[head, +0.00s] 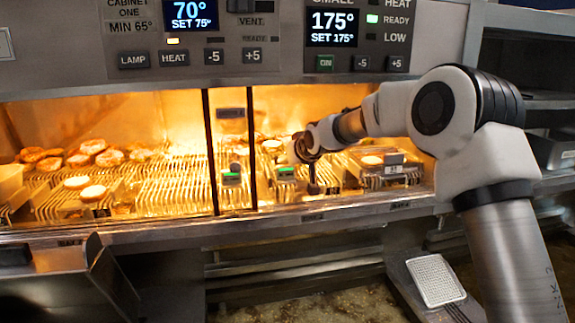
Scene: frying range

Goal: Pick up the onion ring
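My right arm comes in from the right and reaches into the lit holding cabinet. My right gripper (313,187) is small and dark there, pointing down over the wire racks near the middle. I cannot tell whether it is open or shut, or whether it holds anything. Round golden-brown pieces (92,147) lie in a cluster at the cabinet's left back. Paler round pieces lie nearer the front (93,193) and on the right (372,160). I cannot tell any of them clearly as an onion ring. My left gripper is not in view.
Two dark upright posts (209,150) divide the cabinet opening. Its metal front ledge (160,232) runs below. Under it are bubbling fryer oil (320,303), a metal chute (75,280) at left and a white perforated pad (436,280) at right. A control panel (260,40) hangs above.

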